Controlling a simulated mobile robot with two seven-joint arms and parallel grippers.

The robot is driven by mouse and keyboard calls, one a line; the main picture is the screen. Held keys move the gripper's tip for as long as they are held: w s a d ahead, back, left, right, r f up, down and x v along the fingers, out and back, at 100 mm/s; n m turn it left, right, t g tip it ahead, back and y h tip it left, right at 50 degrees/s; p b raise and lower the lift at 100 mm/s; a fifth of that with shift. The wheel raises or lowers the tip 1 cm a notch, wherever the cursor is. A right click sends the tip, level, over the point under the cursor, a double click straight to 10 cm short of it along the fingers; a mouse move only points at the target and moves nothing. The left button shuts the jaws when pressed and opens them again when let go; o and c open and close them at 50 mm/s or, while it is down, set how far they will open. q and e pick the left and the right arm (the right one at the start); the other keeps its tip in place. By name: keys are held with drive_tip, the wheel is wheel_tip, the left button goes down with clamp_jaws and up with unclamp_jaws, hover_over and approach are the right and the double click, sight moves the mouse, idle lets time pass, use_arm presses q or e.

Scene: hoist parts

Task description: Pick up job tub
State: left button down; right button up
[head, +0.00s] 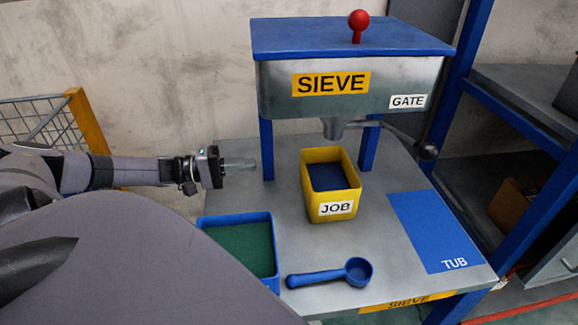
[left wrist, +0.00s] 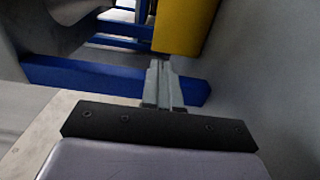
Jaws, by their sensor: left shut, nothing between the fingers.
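The yellow job tub (head: 317,207), labelled JOB, stands upright on the grey table under the sieve's spout. It holds something dark blue. My left gripper (head: 252,164) is to the left of the tub, apart from it, with its fingers pointing right towards it. In the left wrist view the closed fingers (left wrist: 163,68) show with nothing between them, and the yellow tub (left wrist: 185,25) shows beyond their tips. My right gripper is in neither view.
The sieve (head: 300,100) stands on blue legs over the tub. A gate lever (head: 428,151) sticks out on its right. A blue tray with green contents (head: 272,252) and a blue scoop (head: 325,276) lie in front. The blue TUB mat (head: 425,225) is bare.

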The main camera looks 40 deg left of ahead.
sight(304, 168)
use_arm(q)
drive_tip(key=x, duration=0.7)
drive_tip(key=shift+w+d+b, duration=0.15)
drive_tip(key=shift+w+b, duration=0.1)
drive_tip(key=shift+b, duration=0.1)
drive_tip(key=d, duration=0.3)
drive_tip(key=shift+w+d+p, duration=0.1)
drive_tip(key=shift+w+p, duration=0.1)
drive_tip(key=shift+p, duration=0.15)
drive_tip(key=shift+d, duration=0.45)
